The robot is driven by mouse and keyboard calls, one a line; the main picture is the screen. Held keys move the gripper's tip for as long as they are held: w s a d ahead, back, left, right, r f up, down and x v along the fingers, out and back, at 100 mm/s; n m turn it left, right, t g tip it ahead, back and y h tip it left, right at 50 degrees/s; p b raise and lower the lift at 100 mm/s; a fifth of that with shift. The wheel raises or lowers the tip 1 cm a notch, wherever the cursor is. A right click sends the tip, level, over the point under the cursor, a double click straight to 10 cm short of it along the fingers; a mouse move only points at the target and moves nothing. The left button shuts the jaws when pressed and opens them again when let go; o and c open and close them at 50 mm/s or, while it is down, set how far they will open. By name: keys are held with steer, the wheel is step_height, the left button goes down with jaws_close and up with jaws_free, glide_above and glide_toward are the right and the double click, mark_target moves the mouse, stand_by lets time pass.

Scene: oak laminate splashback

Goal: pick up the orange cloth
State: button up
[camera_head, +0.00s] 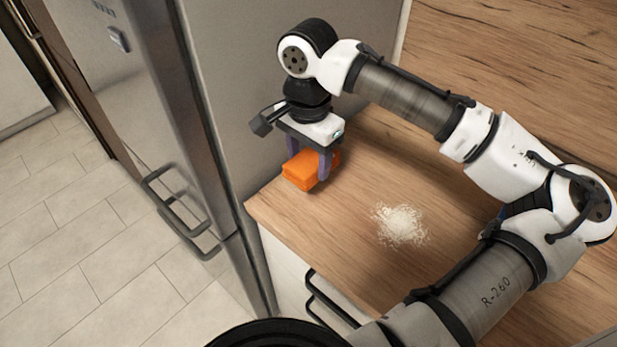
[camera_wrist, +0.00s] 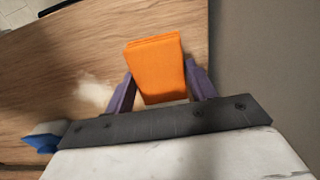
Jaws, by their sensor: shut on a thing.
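The orange cloth (camera_head: 301,171) is a folded, block-like piece near the left end of the wooden counter, beside the tall fridge-side panel. My gripper (camera_head: 309,166) is above it, pointing down, with its purple fingers on either side of the cloth. In the wrist view the cloth (camera_wrist: 155,66) sits between the two fingers of my gripper (camera_wrist: 161,88), which are shut on it. I cannot tell whether the cloth is touching the counter or slightly above it.
A pile of white powder (camera_head: 400,225) lies on the wooden counter (camera_head: 350,250); it also shows in the wrist view (camera_wrist: 95,92). A blue object (camera_wrist: 43,137) shows at the lower left of the wrist view. The steel fridge (camera_head: 150,110) stands left of the counter, close to my gripper.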

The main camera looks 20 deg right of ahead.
mark_target(308, 161)
step_height(308, 161, up, 12)
steer(key=b, duration=0.1)
steer(key=shift+r, duration=0.2)
steer(key=shift+o, duration=1.4)
steer(key=shift+c, duration=0.9)
steer(key=shift+f, duration=0.1)
